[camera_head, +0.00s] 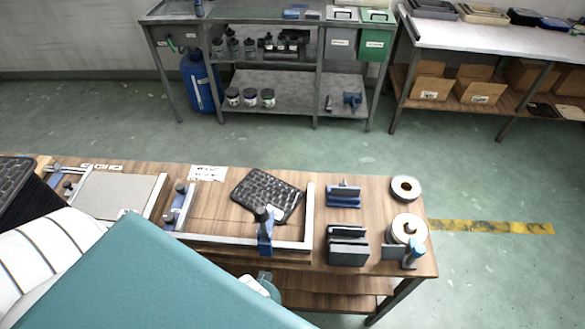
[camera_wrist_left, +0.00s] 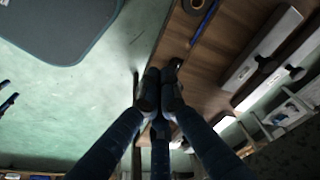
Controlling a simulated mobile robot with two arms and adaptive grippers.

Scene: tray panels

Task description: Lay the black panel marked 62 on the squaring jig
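A black panel with a grid-like surface (camera_head: 262,190) lies askew over the right part of the metal squaring jig (camera_head: 309,205) in the head view. A pale patch shows near its lower edge, but no number is readable. Another black gridded panel (camera_head: 10,180) is cut off at the left edge; its marking is not visible either. My left gripper (camera_wrist_left: 160,82) shows in the left wrist view, fingertips drawn together with nothing visible between them. It points toward the edge of a wooden surface. I cannot make out either gripper in the head view.
A blue clamp (camera_head: 265,238) stands on the jig's front rail. A grey board in a frame (camera_head: 110,195) lies to the left. Dark blocks (camera_head: 348,248) and tape rolls (camera_head: 406,188) occupy the bench's right end. A large teal surface (camera_head: 150,280) hides the lower left. Open floor lies behind the bench.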

